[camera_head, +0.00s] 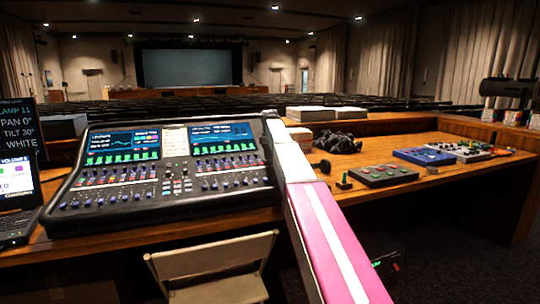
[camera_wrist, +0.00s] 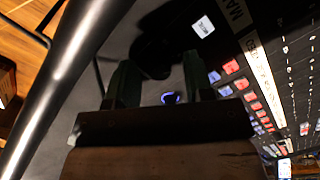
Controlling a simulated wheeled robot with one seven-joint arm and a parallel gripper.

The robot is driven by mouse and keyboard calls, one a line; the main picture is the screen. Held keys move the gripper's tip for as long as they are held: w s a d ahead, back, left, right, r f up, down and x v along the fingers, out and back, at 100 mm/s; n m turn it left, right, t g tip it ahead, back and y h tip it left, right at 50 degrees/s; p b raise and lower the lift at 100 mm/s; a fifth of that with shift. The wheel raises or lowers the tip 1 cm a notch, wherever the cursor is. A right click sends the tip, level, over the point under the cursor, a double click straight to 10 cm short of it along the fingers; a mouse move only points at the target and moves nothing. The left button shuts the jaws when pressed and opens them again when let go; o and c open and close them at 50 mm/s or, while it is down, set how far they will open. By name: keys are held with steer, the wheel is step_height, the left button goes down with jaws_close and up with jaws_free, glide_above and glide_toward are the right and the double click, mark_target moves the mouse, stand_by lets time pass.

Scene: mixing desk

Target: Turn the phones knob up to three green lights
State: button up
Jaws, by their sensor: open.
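The mixing desk (camera_head: 160,175) stands on the wooden table, its two screens lit. In the wrist view its dark panel (camera_wrist: 300,75) fills the right side, with rows of red and blue buttons. A small blue-ringed knob (camera_wrist: 171,97) shows between the fingers of my gripper (camera_wrist: 158,85). The fingers are open and apart from each other; I cannot tell how far above the panel they are. I cannot read a phones label or pick out its green lights. In the head view my pink and white arm reaches the desk's right edge, and the gripper itself is not clear.
A grey bar (camera_wrist: 70,65) crosses the left of the wrist view. A laptop (camera_head: 15,190) stands left of the desk. Paper stacks (camera_head: 310,113), a dark bundle (camera_head: 338,142), and pedal boxes (camera_head: 383,174) lie to the right. A folding chair (camera_head: 212,255) stands in front.

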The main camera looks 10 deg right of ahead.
jaws_close()
steer(key=shift+m, duration=0.3)
steer(key=m, duration=1.1)
steer(key=shift+d+y, duration=0.1)
steer(key=shift+y, duration=0.3)
steer(key=shift+m, duration=0.3)
jaws_free()
